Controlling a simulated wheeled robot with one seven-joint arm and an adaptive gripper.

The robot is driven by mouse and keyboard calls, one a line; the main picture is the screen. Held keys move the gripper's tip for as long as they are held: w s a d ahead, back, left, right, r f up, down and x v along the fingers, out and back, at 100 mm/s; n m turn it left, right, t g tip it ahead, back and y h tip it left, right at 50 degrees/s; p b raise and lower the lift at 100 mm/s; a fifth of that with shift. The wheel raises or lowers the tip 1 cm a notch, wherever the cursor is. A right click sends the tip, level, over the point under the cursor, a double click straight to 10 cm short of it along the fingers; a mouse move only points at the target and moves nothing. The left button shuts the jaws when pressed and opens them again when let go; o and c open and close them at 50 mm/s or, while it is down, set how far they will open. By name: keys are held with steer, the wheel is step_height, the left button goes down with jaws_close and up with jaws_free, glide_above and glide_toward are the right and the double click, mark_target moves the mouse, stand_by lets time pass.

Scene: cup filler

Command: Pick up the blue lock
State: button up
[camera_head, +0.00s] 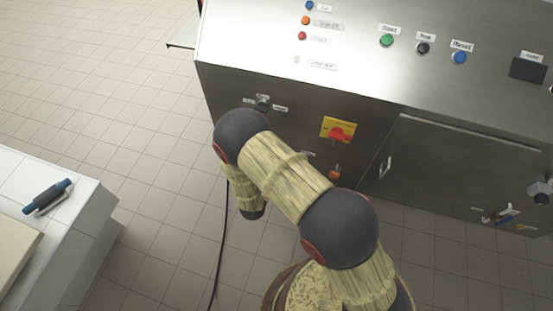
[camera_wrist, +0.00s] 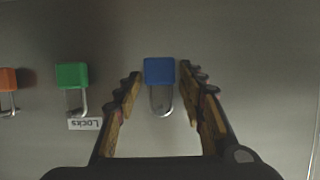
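The blue lock (camera_wrist: 159,71) is a padlock with a blue body and a metal shackle, in the upper middle of the wrist view. It appears against a grey surface. My gripper (camera_wrist: 160,83) is open, with one finger on each side of the blue lock. A small gap shows between each fingertip and the lock body, so I see no grip on it. Depth between fingers and lock is hard to tell. In the head view my arm hides the gripper, and I cannot make out the blue lock there.
A green lock (camera_wrist: 72,76) with a "Locks" label (camera_wrist: 85,124) is left of the blue one. An orange lock (camera_wrist: 8,79) is at the far left. The steel machine (camera_head: 290,85) has buttons and a red-yellow switch (camera_head: 338,130). A white counter (camera_head: 85,205) stands at left.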

steer(key=c, duration=0.9)
steer(key=shift+r, duration=0.1)
steer(key=s+a+p, duration=0.1)
steer(key=s+a, duration=0.1)
steer(key=s, duration=0.3)
steer(key=s+a+r+p, duration=0.1)
steer(key=s+a+p, duration=0.1)
steer(key=s, duration=0.4)
steer(key=s+a+p, duration=0.2)
steer(key=s, duration=0.4)
steer(key=shift+r, duration=0.15)
